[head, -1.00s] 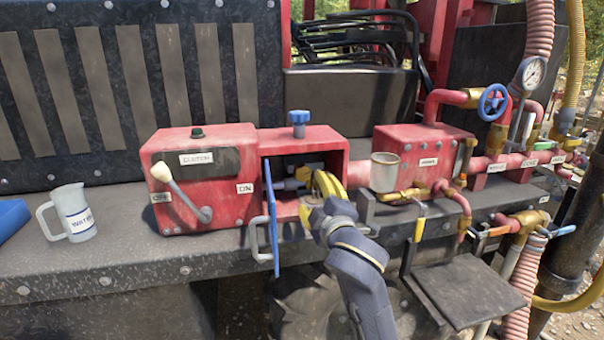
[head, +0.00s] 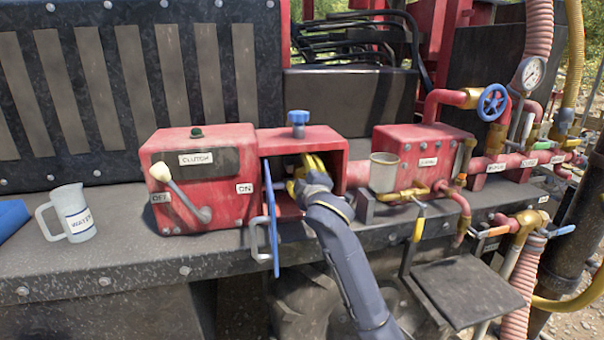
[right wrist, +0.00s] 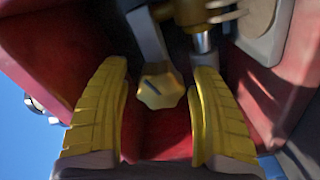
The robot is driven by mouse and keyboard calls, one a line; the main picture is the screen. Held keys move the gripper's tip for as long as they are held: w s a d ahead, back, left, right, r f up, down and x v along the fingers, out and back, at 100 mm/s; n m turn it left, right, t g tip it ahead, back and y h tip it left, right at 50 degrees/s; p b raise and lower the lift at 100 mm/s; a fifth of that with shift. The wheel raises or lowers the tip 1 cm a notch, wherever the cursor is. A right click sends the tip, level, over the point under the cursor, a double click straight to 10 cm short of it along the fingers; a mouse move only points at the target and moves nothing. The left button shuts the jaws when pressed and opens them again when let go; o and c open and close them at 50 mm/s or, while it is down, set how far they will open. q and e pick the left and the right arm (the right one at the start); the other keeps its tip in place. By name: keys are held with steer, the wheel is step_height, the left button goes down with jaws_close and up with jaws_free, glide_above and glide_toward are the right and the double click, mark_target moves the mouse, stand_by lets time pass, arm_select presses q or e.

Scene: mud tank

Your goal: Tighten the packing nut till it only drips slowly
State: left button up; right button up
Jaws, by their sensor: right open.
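The packing nut appears to be the small yellow, lobed nut with a dark mark (right wrist: 160,90) inside the red housing, in the right wrist view. My right gripper (right wrist: 160,120) is open, with its yellow fingers on either side of the nut and a gap on both sides. In the head view my right gripper (head: 308,170) reaches into the open red box (head: 338,150), and it hides the nut there. No drip can be made out. My left gripper is not in view.
A blue door (head: 272,220) stands open at the box's left side. The clutch box (head: 225,205) with its lever is left of it, and a white water jug (head: 76,215) stands farther left. A metal cup (head: 384,172) is right of the opening.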

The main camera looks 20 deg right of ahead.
steer(key=shift+o, duration=0.2)
steer(key=shift+w, duration=0.1)
steer(key=c, duration=1.4)
